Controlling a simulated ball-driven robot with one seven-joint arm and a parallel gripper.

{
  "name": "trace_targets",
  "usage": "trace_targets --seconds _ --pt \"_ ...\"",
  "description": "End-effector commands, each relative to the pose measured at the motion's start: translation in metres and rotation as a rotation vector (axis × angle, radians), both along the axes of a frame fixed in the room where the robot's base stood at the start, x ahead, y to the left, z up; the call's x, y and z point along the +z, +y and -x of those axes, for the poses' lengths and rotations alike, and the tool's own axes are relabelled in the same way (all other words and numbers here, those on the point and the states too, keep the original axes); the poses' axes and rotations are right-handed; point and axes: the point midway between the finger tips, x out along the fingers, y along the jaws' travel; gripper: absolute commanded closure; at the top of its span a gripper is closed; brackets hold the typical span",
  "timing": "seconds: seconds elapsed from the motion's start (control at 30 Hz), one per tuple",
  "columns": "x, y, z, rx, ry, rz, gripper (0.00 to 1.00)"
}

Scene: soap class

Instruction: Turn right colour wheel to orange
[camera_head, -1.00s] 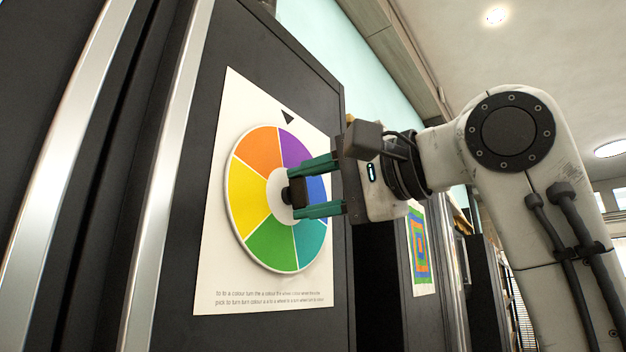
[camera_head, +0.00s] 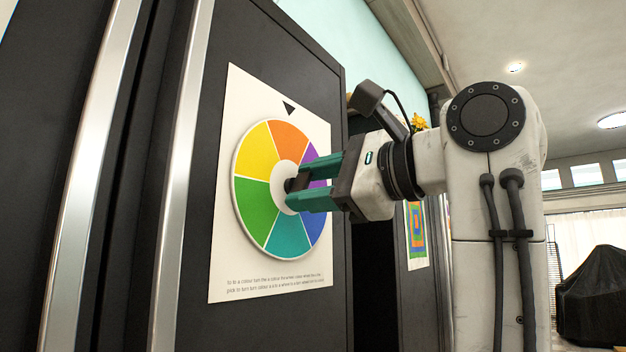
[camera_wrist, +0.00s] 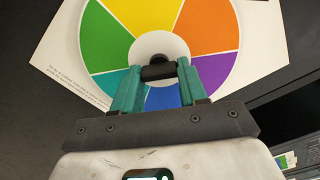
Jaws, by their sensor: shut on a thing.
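The colour wheel (camera_head: 254,205) is mounted on a white poster (camera_head: 233,92) on a dark panel in the head view. Its orange segment (camera_head: 288,138) is at the top, under the poster's black triangle pointer (camera_head: 289,107). Yellow is to its left and purple to its right, partly hidden by my fingers. My gripper (camera_head: 294,184) is shut on the dark knob (camera_head: 298,182) at the wheel's hub. In the wrist view the green fingers (camera_wrist: 158,72) sit on either side of the knob (camera_wrist: 158,58), and orange is at upper right.
Tall metal handles (camera_head: 180,170) run up the panels left of the poster. A poster with coloured nested squares (camera_head: 416,240) hangs farther back to the right. A black covered object (camera_head: 597,298) stands at far right. The space in front of the wheel holds my arm.

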Motion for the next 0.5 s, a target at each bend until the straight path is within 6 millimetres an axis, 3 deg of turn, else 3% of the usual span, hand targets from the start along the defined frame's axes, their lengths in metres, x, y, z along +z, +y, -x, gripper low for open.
trace_targets --seconds 0.5 --pt "-0.0034 0.0 -0.001 -0.001 0.044 -0.024 1.0"
